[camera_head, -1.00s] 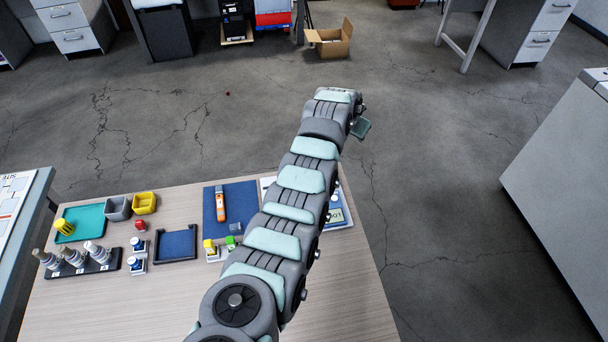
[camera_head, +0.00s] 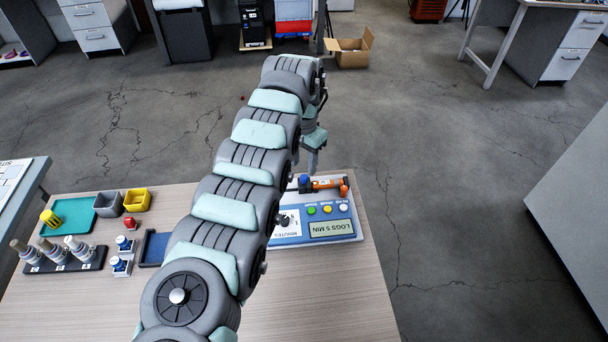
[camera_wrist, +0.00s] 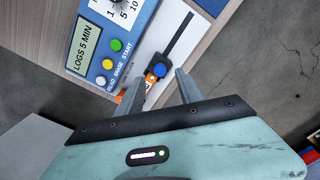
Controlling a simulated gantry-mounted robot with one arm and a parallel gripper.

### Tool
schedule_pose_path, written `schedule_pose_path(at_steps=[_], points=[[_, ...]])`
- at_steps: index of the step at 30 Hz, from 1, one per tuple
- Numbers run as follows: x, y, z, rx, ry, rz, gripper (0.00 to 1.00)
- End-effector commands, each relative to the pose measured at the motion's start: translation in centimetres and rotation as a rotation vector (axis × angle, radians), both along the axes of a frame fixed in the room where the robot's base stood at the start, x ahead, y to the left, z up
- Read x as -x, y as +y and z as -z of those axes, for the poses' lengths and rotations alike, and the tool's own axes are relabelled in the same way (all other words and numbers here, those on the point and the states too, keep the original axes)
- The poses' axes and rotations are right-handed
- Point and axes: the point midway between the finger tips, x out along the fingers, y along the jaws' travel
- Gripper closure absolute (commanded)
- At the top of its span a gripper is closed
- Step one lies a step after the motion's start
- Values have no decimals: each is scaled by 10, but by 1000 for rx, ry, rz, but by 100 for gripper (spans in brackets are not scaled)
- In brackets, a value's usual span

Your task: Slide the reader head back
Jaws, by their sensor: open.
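The reader station is a pale base with a blue panel (camera_head: 328,228) and a display reading "LOGS 5 MIN", at the table's right edge. The reader head, a dark block with a blue knob (camera_head: 304,180), sits at its far side beside an orange device (camera_head: 328,184). In the wrist view the blue knob (camera_wrist: 160,70) shows between my open fingertips (camera_wrist: 159,80), at one end of a dark straight slot (camera_wrist: 179,33). My gripper (camera_head: 314,160) hangs above the head; no contact is visible. Orange shows partly by the left finger.
A dark rack (camera_head: 65,262) with several bottles, a teal tray (camera_head: 73,215), grey and yellow bins (camera_head: 137,200) and small blue-capped bottles stand on the table's left. My arm hides the table's middle. The floor beyond the table's right edge is clear.

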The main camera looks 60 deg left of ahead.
Motion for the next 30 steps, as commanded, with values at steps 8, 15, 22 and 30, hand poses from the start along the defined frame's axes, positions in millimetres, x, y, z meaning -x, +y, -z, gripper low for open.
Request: schedule_pose_path(at_steps=[8, 15, 22, 30], points=[[0, 0, 45, -1, 0, 0, 57], [-1, 0, 47, -3, -1, 1, 57], [-1, 0, 47, -2, 0, 0, 71], [0, 0, 47, -2, 0, 0, 93]])
